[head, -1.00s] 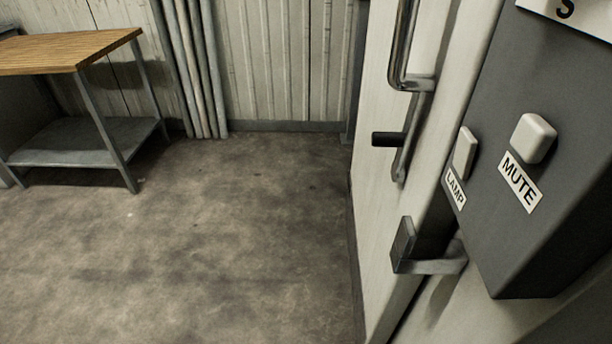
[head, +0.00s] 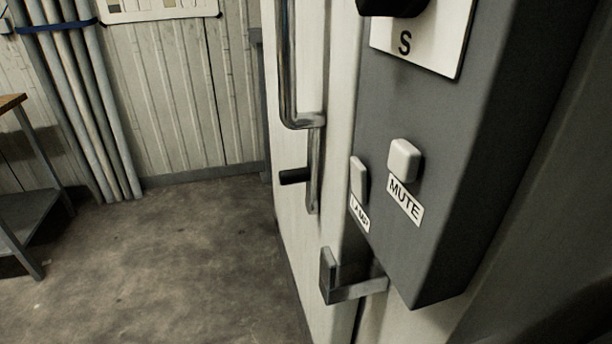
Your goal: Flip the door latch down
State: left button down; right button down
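The pale door (head: 300,240) stands at the middle of the head view, seen at a steep angle. A flat metal latch bar (head: 314,185) is upright on the door, with a black knob (head: 295,176) sticking out to the left. A grey L-shaped metal bracket (head: 355,290) sits lower, to the right of the bar, with its short arm pointing up. The latch bar and bracket appear apart. Neither of my grippers is in view.
A long metal door handle (head: 288,75) is above the latch bar. A dark grey control box (head: 450,180) with a MUTE button (head: 404,160) and a lamp switch (head: 359,180) juts out on the right. Grey floor (head: 180,280) is clear at left. A workbench (head: 25,215) stands far left.

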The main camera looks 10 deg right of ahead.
aim_at(307, 174)
jog(key=j+z, duration=0.1)
jog(key=z, duration=0.35)
jog(key=i+j+z, duration=0.1)
jog(key=j+z, duration=0.3)
jog(key=j, duration=0.65)
jog(key=j+z, duration=0.35)
jog(key=j, duration=1.4)
jog(key=k+j, duration=0.1)
jog(key=j, duration=0.55)
